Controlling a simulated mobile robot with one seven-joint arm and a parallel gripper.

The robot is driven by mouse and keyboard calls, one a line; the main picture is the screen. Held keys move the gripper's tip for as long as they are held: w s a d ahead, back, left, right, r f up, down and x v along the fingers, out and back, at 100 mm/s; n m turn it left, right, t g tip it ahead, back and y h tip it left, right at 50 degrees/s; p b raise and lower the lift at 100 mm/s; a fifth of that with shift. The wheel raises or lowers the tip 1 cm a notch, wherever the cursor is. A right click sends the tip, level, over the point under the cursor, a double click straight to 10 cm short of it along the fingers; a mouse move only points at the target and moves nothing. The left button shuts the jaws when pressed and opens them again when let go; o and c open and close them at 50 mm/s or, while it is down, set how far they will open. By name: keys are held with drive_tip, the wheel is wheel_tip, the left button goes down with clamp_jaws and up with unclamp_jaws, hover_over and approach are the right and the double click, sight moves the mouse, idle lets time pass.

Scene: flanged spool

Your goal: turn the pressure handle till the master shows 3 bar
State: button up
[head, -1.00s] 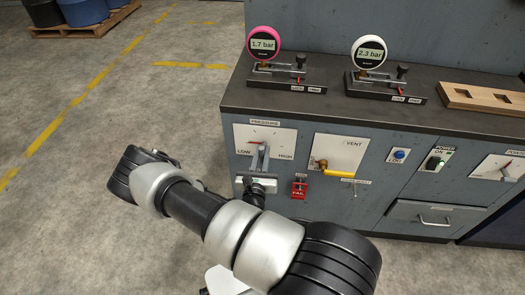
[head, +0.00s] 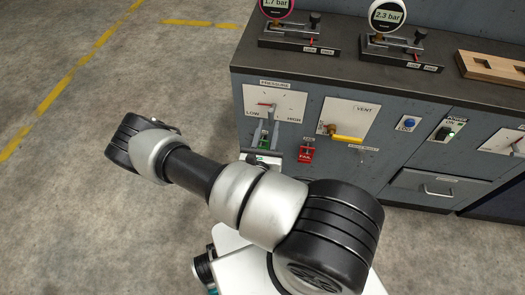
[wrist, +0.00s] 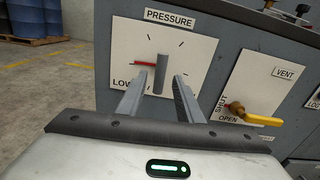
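The pressure handle (wrist: 161,74) is a grey upright bar on a white plate marked PRESSURE, LOW and HIGH. A red pointer (wrist: 145,64) beside it points left, toward the LOW side. My gripper (wrist: 160,78) is open, with one finger on each side of the handle and gaps showing; contact is not visible. It also shows in the head view (head: 265,135), in front of the plate. Two round gauges stand on the bench: a pink one (head: 275,5) reading 1.7 bar and a white one (head: 388,15) reading 2.3 bar. Neither is visibly marked as master.
Right of the pressure plate is a VENT plate with a yellow lever (head: 347,138). A blue button (head: 408,123) and power switch (head: 445,131) sit further right. Open floor lies to the left.

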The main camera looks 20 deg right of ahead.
drive_tip(key=v, duration=1.1)
drive_tip(key=shift+s+p, duration=0.15)
drive_tip(key=shift+p, duration=0.2)
drive_tip(key=shift+o, duration=0.2)
drive_tip(key=shift+a, duration=0.2)
